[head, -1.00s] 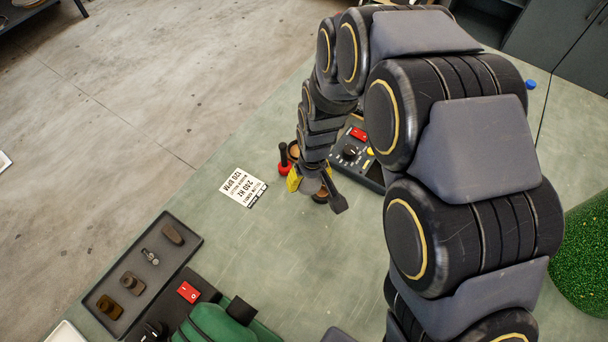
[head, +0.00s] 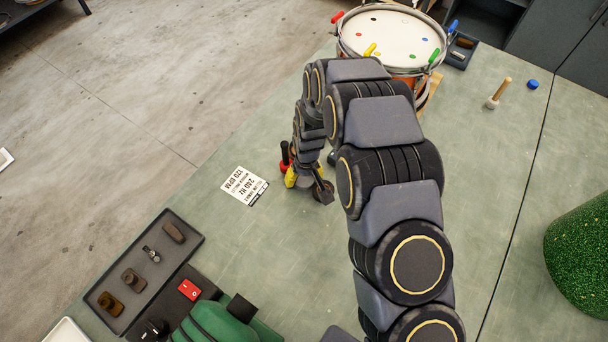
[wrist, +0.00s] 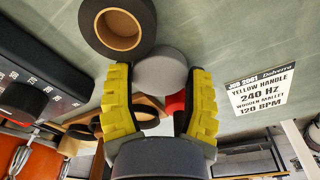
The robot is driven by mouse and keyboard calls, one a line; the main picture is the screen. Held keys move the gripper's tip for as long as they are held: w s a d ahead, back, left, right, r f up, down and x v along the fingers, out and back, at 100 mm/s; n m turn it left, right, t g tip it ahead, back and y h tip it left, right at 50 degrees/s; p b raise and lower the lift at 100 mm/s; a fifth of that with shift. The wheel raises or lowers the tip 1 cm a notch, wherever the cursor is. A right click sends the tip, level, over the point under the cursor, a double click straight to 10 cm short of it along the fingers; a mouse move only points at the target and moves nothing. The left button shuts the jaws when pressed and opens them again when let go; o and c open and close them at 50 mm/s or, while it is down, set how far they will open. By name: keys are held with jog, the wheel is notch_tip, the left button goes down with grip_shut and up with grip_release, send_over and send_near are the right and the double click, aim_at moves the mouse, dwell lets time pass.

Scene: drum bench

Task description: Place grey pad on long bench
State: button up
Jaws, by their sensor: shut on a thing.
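A grey round pad (wrist: 160,76) sits between the yellow fingers of my gripper (wrist: 160,98) in the wrist view, with both fingers against its sides. In the head view my gripper (head: 297,178) is low over the green bench top (head: 270,245), beside the printed job card. The arm mostly hides the pad there. I cannot tell whether the pad touches the bench top.
A dark tape roll (wrist: 117,30) lies close beside the pad. A red-topped tool (head: 284,160) stands by the gripper. The job card (head: 244,186) lies to its left. A drum (head: 392,40) stands beyond the arm. The bench in front of the gripper is clear.

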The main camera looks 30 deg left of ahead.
aim_at(307, 183)
jog(key=o, duration=1)
jog(key=shift+f, duration=0.1)
jog(key=shift+o, duration=0.2)
notch_tip(307, 183, up, 12)
jog(key=d, duration=0.1)
jog(key=shift+s, duration=0.4)
jog(key=shift+d, duration=0.15)
